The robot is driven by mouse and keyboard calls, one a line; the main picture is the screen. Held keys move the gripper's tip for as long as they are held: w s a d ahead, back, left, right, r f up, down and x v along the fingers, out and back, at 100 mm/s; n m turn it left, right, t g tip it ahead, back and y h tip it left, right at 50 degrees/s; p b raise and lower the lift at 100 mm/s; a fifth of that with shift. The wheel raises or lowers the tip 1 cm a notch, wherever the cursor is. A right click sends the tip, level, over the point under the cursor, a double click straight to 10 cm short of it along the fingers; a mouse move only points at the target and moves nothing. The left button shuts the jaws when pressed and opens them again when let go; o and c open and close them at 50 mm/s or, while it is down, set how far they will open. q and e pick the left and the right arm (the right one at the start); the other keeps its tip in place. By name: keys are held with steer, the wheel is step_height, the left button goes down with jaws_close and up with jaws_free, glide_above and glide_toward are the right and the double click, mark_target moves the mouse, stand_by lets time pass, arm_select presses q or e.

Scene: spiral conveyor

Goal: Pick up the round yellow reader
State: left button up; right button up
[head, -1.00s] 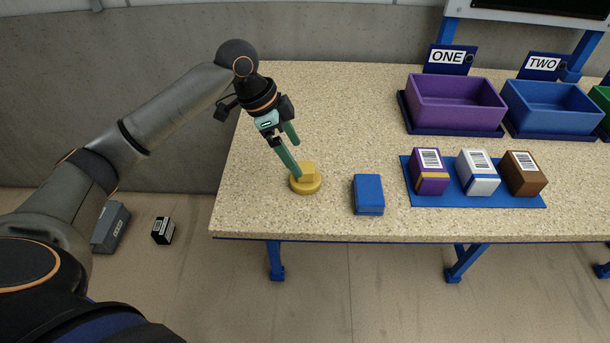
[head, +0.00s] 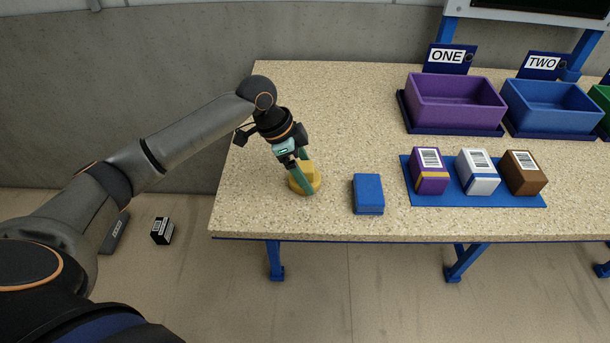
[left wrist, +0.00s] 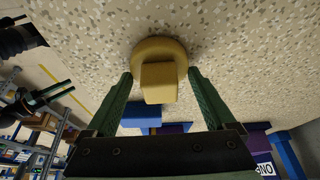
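The round yellow reader (head: 312,188) stands on the speckled table near its left front corner. It has a round base and a smaller block on top. My left gripper (head: 306,172) is lowered over it, and its green fingers hide part of the reader. In the left wrist view the reader (left wrist: 158,82) lies between the two open fingers (left wrist: 160,80), with a gap visible on each side of the block. My right gripper does not show clearly in the head view; a dark gripper with thin fingers (left wrist: 48,95) shows at the left of the left wrist view.
A blue block (head: 368,194) stands just right of the reader. Purple, white and brown boxes stand on a blue mat (head: 480,202) further right. A purple bin (head: 455,112) and a blue bin (head: 555,115) are behind. The table's back left is clear.

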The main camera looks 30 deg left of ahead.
mark_target(309, 165)
arm_select(q)
steer(key=c, duration=0.9)
steer(key=shift+r, duration=0.5)
step_height(309, 165, up, 2)
steer(key=shift+w+r, duration=0.1)
steer(key=shift+r, duration=0.05)
steer(key=s+r, duration=0.3)
steer(key=s, duration=0.1)
steer(key=s+d+r, duration=0.1)
steer(key=s+r, duration=0.2)
steer(key=s, duration=0.2)
steer(key=s+r, duration=0.3)
steer(key=s, duration=0.2)
steer(key=shift+d+r+p, duration=0.25)
steer(key=shift+r+p, duration=0.1)
